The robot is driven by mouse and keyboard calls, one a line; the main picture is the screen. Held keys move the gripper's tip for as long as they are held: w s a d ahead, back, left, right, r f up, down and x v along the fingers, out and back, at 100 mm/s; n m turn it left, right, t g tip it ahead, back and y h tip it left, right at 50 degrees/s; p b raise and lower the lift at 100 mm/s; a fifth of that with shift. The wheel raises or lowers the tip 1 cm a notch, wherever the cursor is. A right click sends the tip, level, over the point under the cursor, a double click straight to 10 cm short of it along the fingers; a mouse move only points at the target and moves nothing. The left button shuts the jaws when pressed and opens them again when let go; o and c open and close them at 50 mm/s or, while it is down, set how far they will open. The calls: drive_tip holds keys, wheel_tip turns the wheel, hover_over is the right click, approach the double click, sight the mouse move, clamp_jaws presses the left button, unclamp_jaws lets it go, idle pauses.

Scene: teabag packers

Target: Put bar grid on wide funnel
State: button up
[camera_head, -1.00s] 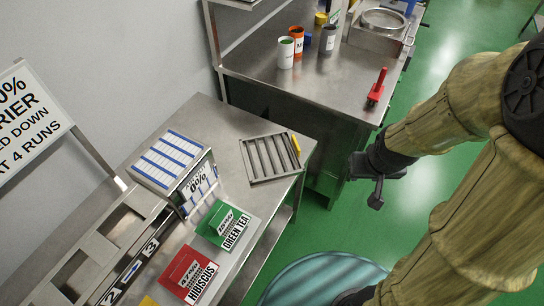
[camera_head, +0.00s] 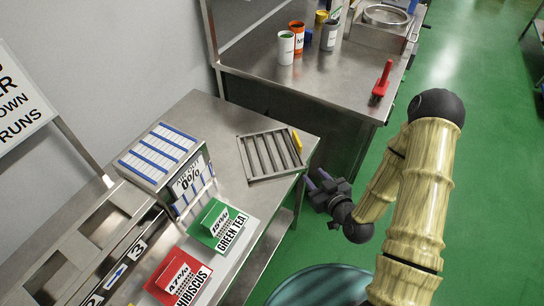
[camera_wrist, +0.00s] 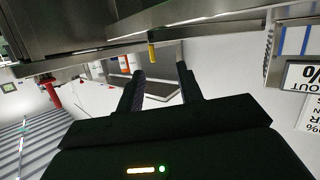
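The bar grid (camera_head: 262,167) is a square metal frame with several parallel bars and a yellow piece (camera_head: 297,140) on its right side. It lies flat on the near steel table, close to the right edge. My gripper (camera_head: 318,180) is off that edge, to the lower right of the grid and apart from it. In the wrist view my gripper (camera_wrist: 161,72) has its two fingers spread with nothing between them; a small yellow piece (camera_wrist: 151,53) shows just beyond. A round metal basin (camera_head: 387,17) at the back right may be the wide funnel; I cannot tell.
A teabag dispenser box (camera_head: 163,155) stands left of the grid, with green (camera_head: 215,218) and red (camera_head: 178,272) tea label holders below it.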

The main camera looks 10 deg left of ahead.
drive_tip(key=m+t, duration=0.1)
drive_tip(key=s+t+b, duration=0.1)
drive_tip(key=d+f+m+t, duration=0.1)
drive_tip(key=t, duration=0.1)
drive_tip(key=shift+s+f+m, duration=0.1)
drive_tip(key=shift+s+m, duration=0.15)
drive_tip(key=shift+m, duration=0.05)
drive_tip(key=shift+s, duration=0.1)
